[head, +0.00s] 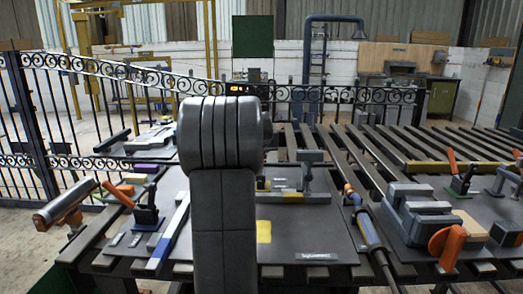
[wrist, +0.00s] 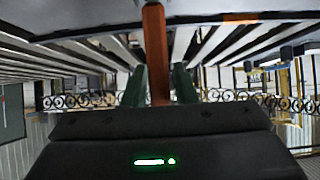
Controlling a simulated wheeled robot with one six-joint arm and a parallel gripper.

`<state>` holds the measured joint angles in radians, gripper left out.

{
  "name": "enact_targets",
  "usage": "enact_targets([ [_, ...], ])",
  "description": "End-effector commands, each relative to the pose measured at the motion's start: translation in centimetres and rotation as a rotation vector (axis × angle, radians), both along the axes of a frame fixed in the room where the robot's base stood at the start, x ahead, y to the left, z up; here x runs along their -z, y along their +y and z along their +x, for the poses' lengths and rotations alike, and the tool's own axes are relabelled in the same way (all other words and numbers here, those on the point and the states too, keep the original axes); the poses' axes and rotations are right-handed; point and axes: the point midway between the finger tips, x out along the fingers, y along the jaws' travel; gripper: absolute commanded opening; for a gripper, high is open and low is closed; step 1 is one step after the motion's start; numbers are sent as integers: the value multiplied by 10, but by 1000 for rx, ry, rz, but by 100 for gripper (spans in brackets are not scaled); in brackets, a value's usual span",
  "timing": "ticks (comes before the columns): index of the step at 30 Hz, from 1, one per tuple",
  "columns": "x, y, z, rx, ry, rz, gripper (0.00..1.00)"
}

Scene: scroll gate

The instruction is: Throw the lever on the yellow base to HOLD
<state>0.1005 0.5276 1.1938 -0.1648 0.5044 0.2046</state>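My arm fills the middle of the head view and hides my gripper there. A yellow patch (head: 264,231) shows beside the arm on the dark board; I cannot tell whether it is part of the yellow base. In the wrist view, which looks upside down, an orange-brown lever handle (wrist: 156,45) runs down from the top between the two dark green fingers of my gripper (wrist: 158,88). The fingers stand on either side of the handle; whether they press on it is unclear. The lever's base and any HOLD mark are not readable.
Orange-handled levers stand at the left (head: 118,193) and right (head: 453,163) of the slatted table. A grey clamp-like block (head: 415,210) and a blue-and-orange tool (head: 366,225) lie right of my arm. A scrolled iron fence (head: 90,68) runs behind.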

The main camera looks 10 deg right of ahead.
Motion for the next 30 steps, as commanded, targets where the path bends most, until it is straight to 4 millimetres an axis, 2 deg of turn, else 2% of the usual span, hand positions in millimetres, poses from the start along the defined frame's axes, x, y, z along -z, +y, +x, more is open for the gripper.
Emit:
enact_targets([
  [10, -1, 0, 0, 0, 0, 0, 38],
  [14, -6, 1, -6, 0, -2, 0, 38],
  [17, -15, 4, -17, 0, -2, 0, 38],
  [30, -67, 18, -85, -1, -2, 0, 38],
])
